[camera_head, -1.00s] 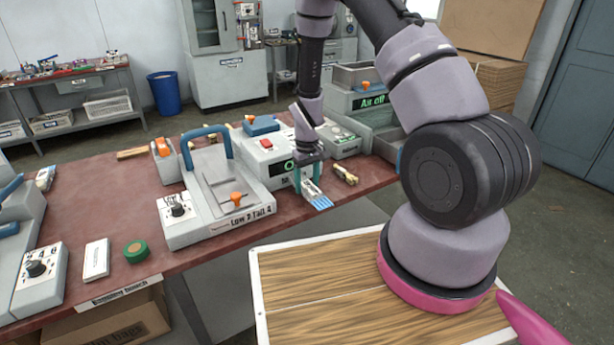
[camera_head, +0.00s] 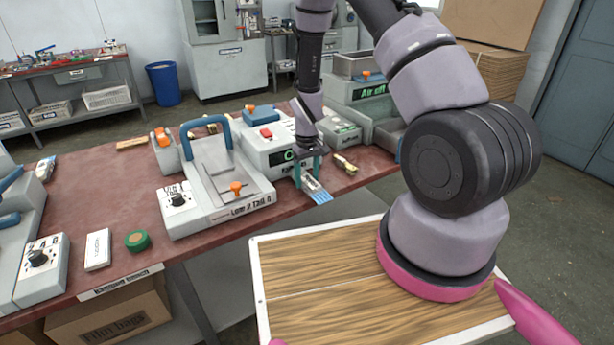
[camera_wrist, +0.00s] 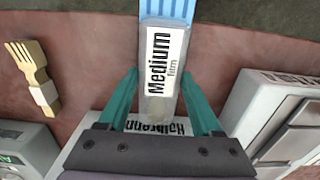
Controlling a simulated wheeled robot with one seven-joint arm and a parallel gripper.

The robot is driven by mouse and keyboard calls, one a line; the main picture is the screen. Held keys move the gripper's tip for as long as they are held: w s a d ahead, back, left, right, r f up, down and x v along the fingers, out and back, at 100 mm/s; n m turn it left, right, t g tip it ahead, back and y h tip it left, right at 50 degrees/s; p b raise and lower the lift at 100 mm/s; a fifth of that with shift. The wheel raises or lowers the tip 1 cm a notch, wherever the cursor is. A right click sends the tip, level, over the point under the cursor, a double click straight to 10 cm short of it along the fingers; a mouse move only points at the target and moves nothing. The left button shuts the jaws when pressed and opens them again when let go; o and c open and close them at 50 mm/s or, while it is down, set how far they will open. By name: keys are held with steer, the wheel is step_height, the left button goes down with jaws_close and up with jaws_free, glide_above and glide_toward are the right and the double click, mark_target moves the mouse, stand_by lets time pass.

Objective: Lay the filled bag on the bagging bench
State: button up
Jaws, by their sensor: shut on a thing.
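My gripper (camera_head: 308,172) is over the front edge of the dark red bench (camera_head: 110,205) in the head view. Its teal fingers are shut on a narrow bag (camera_head: 317,190) with a blue end. The wrist view shows the bag (camera_wrist: 160,60) between the fingers (camera_wrist: 160,85), with a white label reading "Medium firm". Its blue striped end points away from the gripper and over the dark floor. I cannot tell whether the bag touches the bench.
A grey device with a blue handle (camera_head: 207,190) stands left of my gripper. A wooden fork (camera_head: 345,164) lies to its right; it also shows in the wrist view (camera_wrist: 37,75). A green disc (camera_head: 137,240) and a white block (camera_head: 98,250) lie farther left, with bare bench around them.

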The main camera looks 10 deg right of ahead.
steer(key=shift+f, duration=0.2)
steer(key=o, duration=1.5)
